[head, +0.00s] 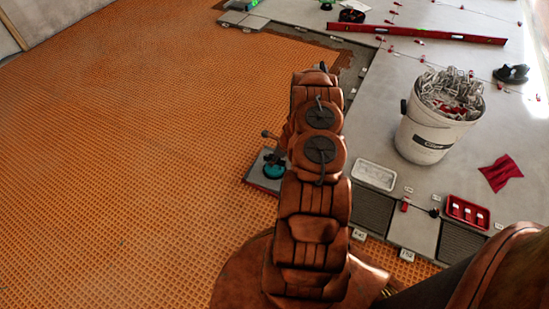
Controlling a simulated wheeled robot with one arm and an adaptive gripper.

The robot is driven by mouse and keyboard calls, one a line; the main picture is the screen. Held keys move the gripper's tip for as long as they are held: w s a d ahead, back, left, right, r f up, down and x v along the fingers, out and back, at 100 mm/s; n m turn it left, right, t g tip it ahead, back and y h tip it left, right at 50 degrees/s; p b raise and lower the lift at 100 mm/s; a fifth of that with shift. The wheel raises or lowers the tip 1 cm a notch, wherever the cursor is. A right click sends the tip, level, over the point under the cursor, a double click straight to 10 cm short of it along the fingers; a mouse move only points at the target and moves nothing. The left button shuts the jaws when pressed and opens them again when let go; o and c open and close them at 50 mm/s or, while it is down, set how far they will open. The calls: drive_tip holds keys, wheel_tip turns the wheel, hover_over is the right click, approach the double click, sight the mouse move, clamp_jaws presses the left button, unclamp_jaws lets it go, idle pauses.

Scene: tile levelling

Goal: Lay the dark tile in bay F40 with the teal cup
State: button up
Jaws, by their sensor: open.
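My arm covers the right part of this tile. My gripper (277,157) shows only as a small dark part just above the teal cup, mostly hidden behind my arm. I cannot tell whether it touches the cup. Two dark, textured patches, one right of my arm (372,216) and one further right (461,243), lie between pale tiles.
A white bucket (425,140) full of clips stands on the pale tiles. A white tray (374,175), a red tray (468,212), a red cloth (501,173) and a long red level (430,34) lie around it. The orange matting (130,150) on the left is clear.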

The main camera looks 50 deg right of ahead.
drive_tip(key=v, duration=1.2)
idle(0.3)
